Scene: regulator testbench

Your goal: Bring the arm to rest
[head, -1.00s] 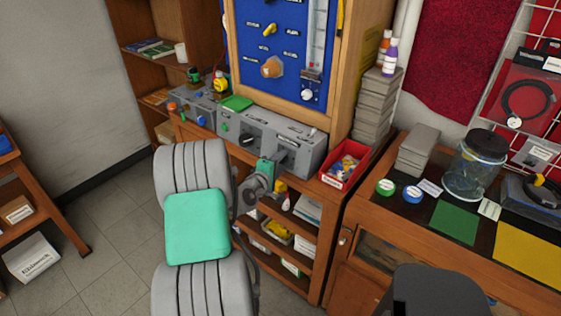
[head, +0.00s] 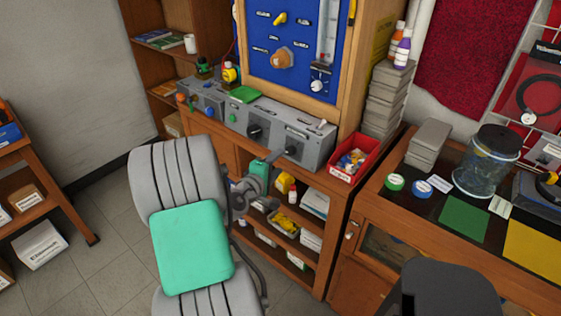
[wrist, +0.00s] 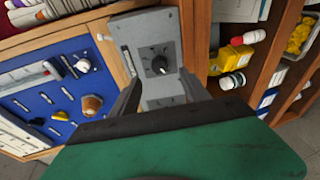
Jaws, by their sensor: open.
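My arm, grey with a green cover, reaches from the lower left of the head view toward the bench. I cannot tell the exact gap between fingertips and box.
A red bin (head: 354,160) stands right of the box. Open shelves with a yellow item (head: 284,222) and bottles lie below my gripper. A blue panel (head: 292,45) rises behind. A glass jar (head: 487,160) stands on the right cabinet. Floor (head: 110,225) is clear at left.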

